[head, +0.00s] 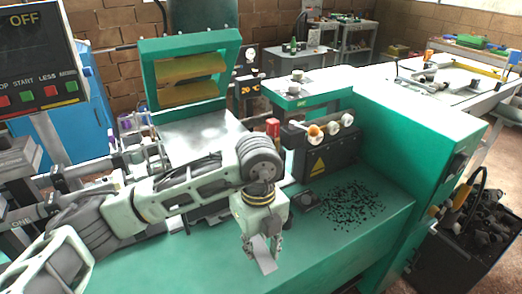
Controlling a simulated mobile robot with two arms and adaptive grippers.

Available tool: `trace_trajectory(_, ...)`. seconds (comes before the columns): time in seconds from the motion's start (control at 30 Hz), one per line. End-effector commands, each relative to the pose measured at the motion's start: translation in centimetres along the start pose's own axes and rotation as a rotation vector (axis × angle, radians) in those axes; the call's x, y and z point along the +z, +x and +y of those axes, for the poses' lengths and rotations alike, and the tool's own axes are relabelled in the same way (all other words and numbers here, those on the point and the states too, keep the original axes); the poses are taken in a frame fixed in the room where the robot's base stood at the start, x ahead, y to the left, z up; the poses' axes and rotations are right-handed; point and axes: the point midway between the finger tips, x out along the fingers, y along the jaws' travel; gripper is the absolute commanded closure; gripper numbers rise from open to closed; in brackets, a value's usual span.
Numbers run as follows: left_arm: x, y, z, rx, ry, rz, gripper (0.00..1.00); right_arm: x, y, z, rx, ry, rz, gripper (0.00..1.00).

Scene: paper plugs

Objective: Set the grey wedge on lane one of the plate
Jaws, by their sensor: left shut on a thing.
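My left gripper (262,240) points down over the green machine top, left of the dark scattered bits. It is shut on the grey wedge (264,258), a pale grey flat-sided piece that hangs tilted between the fingers. I cannot tell whether its lower end touches the green top. A light grey metal plate (193,130) lies behind my left arm, under a raised green frame. My arm hides its near part, and I cannot make out lane markings on it. My right gripper is not in view.
A black block with a warning triangle and knobs (318,157) stands right of the gripper. Dark bits (348,205) litter the green top (205,262). A control panel (42,62) reading OFF hangs at the left. A black bin (470,240) stands at the right.

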Motion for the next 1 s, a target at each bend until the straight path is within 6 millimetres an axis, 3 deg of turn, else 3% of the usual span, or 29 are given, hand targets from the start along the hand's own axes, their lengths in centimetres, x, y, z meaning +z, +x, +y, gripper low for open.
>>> trace_trajectory(0.17, 0.2, -0.2, 0.3, -0.001, 0.072, 0.0, 0.99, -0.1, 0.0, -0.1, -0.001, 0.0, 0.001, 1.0)
trace_trajectory(0.27, 0.5, -0.5, 0.8, -0.002, 0.202, 0.0, 0.99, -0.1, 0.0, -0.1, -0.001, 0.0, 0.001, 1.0)
trace_trajectory(1.0, 3.1, -3.4, 7.3, -0.005, 1.763, -0.006, 0.99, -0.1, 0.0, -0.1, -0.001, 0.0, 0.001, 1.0)
